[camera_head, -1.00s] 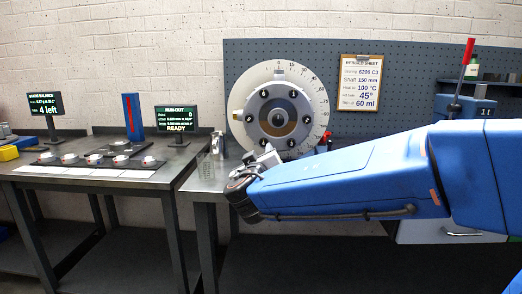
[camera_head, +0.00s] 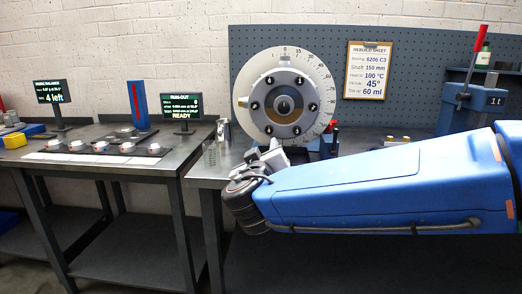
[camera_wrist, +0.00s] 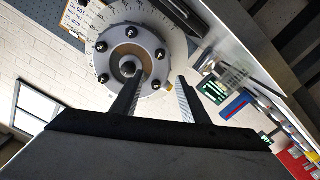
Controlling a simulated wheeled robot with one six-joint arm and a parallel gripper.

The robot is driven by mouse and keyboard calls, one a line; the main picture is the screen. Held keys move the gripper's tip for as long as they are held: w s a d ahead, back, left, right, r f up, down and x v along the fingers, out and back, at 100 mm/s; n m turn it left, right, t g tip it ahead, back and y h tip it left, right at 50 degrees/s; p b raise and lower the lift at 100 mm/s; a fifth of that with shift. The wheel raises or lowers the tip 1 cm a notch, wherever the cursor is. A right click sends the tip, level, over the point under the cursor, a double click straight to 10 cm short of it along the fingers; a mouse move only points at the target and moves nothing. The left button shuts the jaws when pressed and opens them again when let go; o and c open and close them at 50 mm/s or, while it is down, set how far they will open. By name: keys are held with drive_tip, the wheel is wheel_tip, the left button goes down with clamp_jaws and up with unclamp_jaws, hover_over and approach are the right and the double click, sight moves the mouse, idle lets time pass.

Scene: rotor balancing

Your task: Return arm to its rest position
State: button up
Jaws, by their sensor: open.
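My gripper (camera_head: 270,155) is at the end of my blue arm, in front of and below the rotor disc in the head view. In the wrist view my gripper (camera_wrist: 158,95) shows two fingers spread apart with nothing between them. The rotor (camera_head: 285,104) is a pale graduated dial with a grey hub and several dark bolts, standing upright on the bench. It also shows in the wrist view (camera_wrist: 115,45), behind the fingers. My forearm hides part of the bench to the right of the rotor.
A run-out screen (camera_head: 180,106) reading READY and a balance screen (camera_head: 49,92) reading "4 left" stand at left. A tray with several weights (camera_head: 98,148) lies on the left bench. A red-handled press (camera_head: 470,105) stands at right.

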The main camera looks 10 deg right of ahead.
drive_tip(key=s+d+f+m+g+h, duration=0.1)
drive_tip(key=s+d+f+g, duration=0.4)
drive_tip(key=d, duration=0.4)
drive_tip(key=s+d+f+m+g+h, duration=0.15)
drive_tip(key=s+d+f+g, duration=0.25)
drive_tip(key=s+d+f, duration=0.4)
drive_tip(key=s+a+f+g+y, duration=0.1)
drive_tip(key=s+a+f+y, duration=0.1)
drive_tip(key=s+f+y, duration=0.2)
drive_tip(key=s+a+f+g+y, duration=0.2)
drive_tip(key=s+f+y, duration=0.2)
drive_tip(key=s, duration=0.5)
drive_tip(key=shift+s+a+f, duration=0.3)
drive_tip(key=shift+s+f, duration=0.1)
drive_tip(key=shift+f, duration=0.45)
